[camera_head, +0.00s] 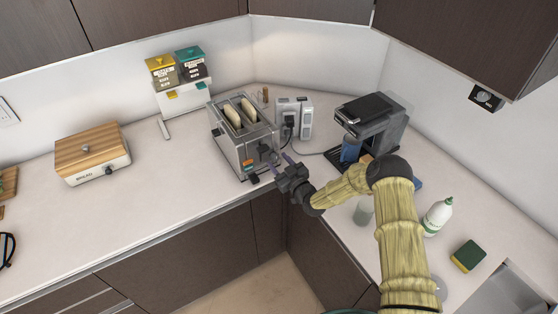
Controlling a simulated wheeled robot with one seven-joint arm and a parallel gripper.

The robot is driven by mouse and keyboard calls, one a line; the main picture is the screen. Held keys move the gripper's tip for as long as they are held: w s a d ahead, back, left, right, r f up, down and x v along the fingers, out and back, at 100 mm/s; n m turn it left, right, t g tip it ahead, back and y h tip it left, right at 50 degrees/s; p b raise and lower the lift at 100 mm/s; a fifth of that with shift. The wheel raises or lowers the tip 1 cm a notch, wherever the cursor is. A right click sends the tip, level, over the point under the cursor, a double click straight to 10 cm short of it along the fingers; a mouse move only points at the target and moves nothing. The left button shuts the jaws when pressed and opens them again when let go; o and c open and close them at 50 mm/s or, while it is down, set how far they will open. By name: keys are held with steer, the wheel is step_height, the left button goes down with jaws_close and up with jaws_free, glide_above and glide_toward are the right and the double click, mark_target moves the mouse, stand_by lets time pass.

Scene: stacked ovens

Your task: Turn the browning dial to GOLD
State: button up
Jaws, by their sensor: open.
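A silver toaster (230,153) stands on the counter near the corner, with two bread slices (240,112) in its top slots. Its front end faces right and carries dark controls (263,149) and a small orange patch. The browning dial and its GOLD marking are too small to make out. My gripper (280,163) is open, with its two thin fingers pointing at the toaster's front end. It is close to the controls; I cannot tell whether it touches them. Nothing shows between the fingers.
A power outlet block (294,118) with a plug stands behind the toaster. A black coffee machine (372,122) is to the right, near my arm.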

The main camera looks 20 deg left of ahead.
steer(key=shift+w+a, duration=0.15)
steer(key=shift+w, duration=0.05)
steer(key=c, duration=1)
